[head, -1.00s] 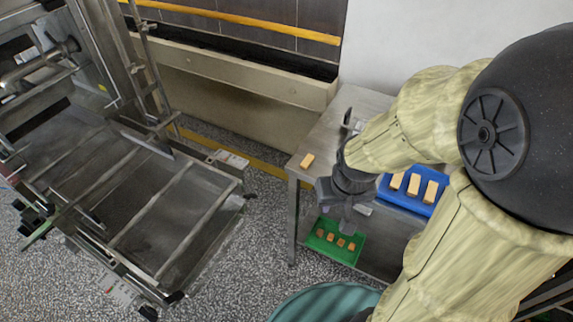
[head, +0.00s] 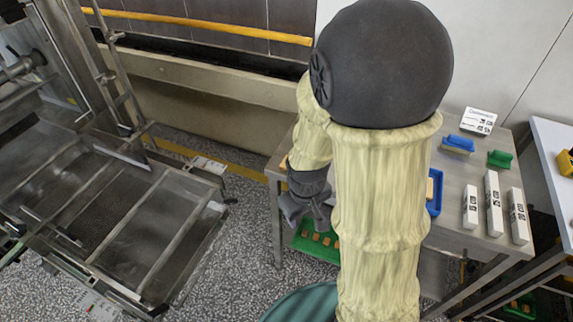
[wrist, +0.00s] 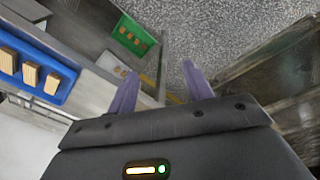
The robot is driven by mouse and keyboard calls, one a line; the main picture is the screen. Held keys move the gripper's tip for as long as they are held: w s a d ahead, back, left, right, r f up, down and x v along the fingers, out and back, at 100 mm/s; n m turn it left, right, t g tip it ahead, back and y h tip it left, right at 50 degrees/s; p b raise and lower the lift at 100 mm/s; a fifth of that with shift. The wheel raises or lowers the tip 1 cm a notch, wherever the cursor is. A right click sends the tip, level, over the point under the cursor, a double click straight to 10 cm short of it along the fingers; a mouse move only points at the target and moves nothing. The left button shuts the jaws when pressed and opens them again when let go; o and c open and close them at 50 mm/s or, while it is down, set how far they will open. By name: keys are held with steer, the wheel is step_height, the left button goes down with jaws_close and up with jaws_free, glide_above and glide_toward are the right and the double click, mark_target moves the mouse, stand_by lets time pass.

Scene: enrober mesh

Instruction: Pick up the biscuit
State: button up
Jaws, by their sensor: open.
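A small orange-tan biscuit (head: 284,163) lies alone near the left corner of the steel table (head: 459,180); my arm partly covers it in the head view. An orange-tan piece, apparently this biscuit (wrist: 148,79), shows beside the left finger in the wrist view. My gripper (head: 308,222) is open and hangs off the table's front left side, above the green tray in the picture. In the wrist view its two purple fingers (wrist: 160,70) are apart, with nothing seen held between them.
A blue tray (wrist: 70,76) holds several biscuits; my arm hides most of it in the head view. A green tray (wrist: 142,50) with several small pieces sits lower. White boxes (head: 494,204) stand on the table's right. A metal conveyor frame (head: 165,235) stands at left.

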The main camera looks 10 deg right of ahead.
steer(key=w+f+n+t+h+b, duration=0.25)
steer(key=w+f+n+h, duration=0.35)
steer(key=f+n, duration=0.65)
steer(key=w+a+r+n+t+h+b, duration=0.2)
steer(key=w+a+r+n+t, duration=0.4)
steer(key=a+n, duration=0.3)
steer(key=w+n+t, duration=0.1)
steer(key=n, duration=0.2)
steer(key=shift+a+r+b, duration=0.25)
steer(key=shift+r+b, duration=0.05)
steer(key=shift+b, duration=0.1)
steer(key=shift+w, duration=0.15)
steer(key=p, duration=0.1)
glide_toward(283, 168)
steer(key=x, duration=0.4)
steer(key=shift+w+d, duration=0.15)
steer(key=shift+w, duration=0.1)
